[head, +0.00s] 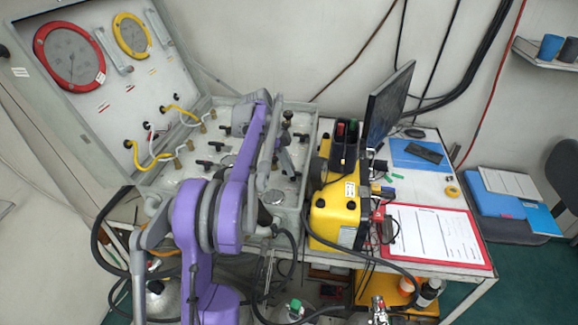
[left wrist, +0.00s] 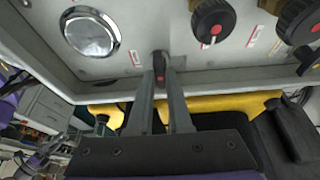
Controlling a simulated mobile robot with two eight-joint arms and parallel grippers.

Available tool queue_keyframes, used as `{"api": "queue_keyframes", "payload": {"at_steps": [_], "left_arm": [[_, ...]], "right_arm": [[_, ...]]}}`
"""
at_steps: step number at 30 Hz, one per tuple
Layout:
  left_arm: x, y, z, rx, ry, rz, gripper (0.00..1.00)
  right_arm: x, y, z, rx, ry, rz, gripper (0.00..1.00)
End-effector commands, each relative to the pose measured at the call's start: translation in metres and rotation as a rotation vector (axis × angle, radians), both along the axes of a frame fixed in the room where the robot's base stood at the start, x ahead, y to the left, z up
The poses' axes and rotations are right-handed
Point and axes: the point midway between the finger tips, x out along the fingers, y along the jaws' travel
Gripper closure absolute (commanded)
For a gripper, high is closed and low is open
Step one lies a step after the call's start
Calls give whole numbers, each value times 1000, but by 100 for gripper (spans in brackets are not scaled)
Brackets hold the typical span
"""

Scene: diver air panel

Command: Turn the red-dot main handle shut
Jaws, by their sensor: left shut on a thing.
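In the left wrist view, a small dark handle (left wrist: 160,62) with a red mark sits at the edge of the pale panel (left wrist: 125,66). My left gripper (left wrist: 163,82) has its two long grey fingers on either side of the handle, shut on it. In the head view, the purple left arm reaches over the open panel case (head: 165,186), with the left gripper (head: 286,150) at its right part. The arm and gripper cover part of the panel there, and I cannot make out the gripped handle. My right gripper is not in view.
Black round knobs with red centres (left wrist: 214,22) and a round gauge (left wrist: 91,32) are close to the handle. A yellow case (head: 335,214) stands right of the panel. A monitor (head: 388,108) and a red clipboard (head: 432,236) are farther right. Hoses hang in front.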

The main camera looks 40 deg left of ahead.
Motion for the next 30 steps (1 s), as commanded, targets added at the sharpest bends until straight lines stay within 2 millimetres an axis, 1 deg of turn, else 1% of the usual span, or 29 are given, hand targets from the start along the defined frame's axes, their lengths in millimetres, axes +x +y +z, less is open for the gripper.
{"api": "queue_keyframes", "payload": {"at_steps": [11,12,14,15,17,26,29,30], "left_arm": [[0,0,-1,2,1,-5,100],[0,0,-1,2,1,-5,81],[0,0,-1,2,1,-5,71],[0,0,-1,2,1,-5,63],[0,0,-1,1,0,-5,53],[0,1,1,1,0,-4,53],[-1,3,8,1,0,-4,53],[-2,5,13,1,-1,-3,53]], "right_arm": [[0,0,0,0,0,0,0],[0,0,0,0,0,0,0],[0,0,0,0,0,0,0],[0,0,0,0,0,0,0],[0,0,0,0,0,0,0],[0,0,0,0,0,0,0],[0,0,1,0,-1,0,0],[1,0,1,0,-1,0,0]]}}
